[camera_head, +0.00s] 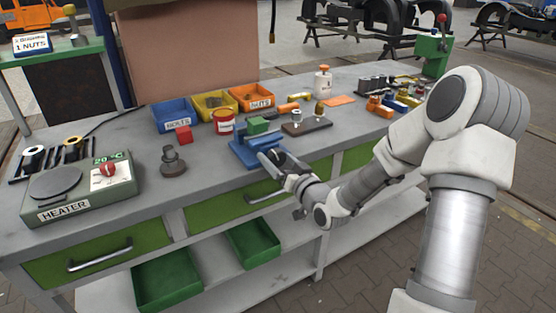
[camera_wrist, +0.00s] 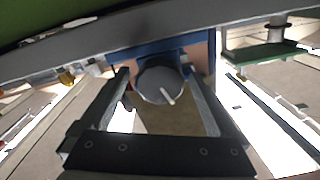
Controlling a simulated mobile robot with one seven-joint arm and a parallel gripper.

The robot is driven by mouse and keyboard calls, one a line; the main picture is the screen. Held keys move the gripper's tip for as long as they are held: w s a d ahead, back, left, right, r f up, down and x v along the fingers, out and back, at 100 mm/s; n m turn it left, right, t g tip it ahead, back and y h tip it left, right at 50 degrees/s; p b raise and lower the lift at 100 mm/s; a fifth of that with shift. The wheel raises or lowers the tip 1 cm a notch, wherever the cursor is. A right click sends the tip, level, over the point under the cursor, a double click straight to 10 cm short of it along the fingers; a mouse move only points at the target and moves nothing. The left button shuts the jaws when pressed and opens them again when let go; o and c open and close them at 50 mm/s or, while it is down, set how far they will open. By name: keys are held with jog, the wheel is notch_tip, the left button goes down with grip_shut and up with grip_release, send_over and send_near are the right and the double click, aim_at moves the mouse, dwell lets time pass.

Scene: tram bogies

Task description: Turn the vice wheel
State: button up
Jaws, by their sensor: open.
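The blue vice (camera_head: 243,153) stands at the front edge of the grey workbench, with a green block (camera_head: 258,125) at its top. Its wheel (camera_wrist: 155,88) is a dark grey round knob with a white mark pointing to the lower right in the wrist view. The blue vice body (camera_wrist: 203,48) shows behind it. My gripper (camera_wrist: 157,72) is open, with one finger on each side of the wheel. Small gaps seem to show beside the wheel; contact is not clear. In the head view my gripper (camera_head: 272,160) is at the vice's front and partly hides the wheel.
A dark round-based part (camera_head: 173,163) and a red block (camera_head: 185,135) stand left of the vice. A heater (camera_head: 85,190) is further left. Bins (camera_head: 172,116) and a red can (camera_head: 223,123) are behind. Green drawers (camera_head: 235,207) lie below the bench edge.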

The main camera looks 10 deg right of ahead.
jog(key=p+v, duration=1)
jog(key=v, duration=0.7)
jog(key=shift+s, duration=0.2)
dwell(0.8)
